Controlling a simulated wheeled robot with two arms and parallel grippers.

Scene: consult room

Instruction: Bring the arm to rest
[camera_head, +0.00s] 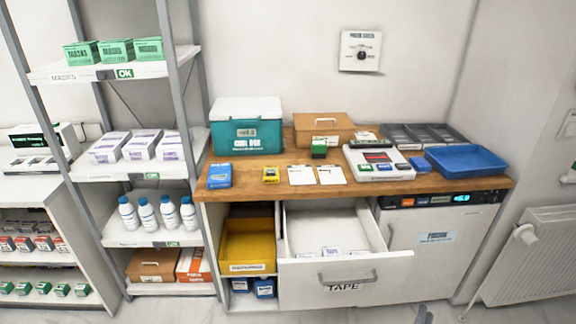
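Nothing is visibly held there. My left gripper is not in view. The drawer (345,272) marked TAPE is pulled open under the wooden counter (268,184), with several small white packs at its front.
The open drawer juts out from the counter. A teal cool box (246,127), a brown case (323,127), a white device (378,163) and a blue tray (466,160) stand on top. Shelving (150,169) is at left, a radiator (530,255) at right.

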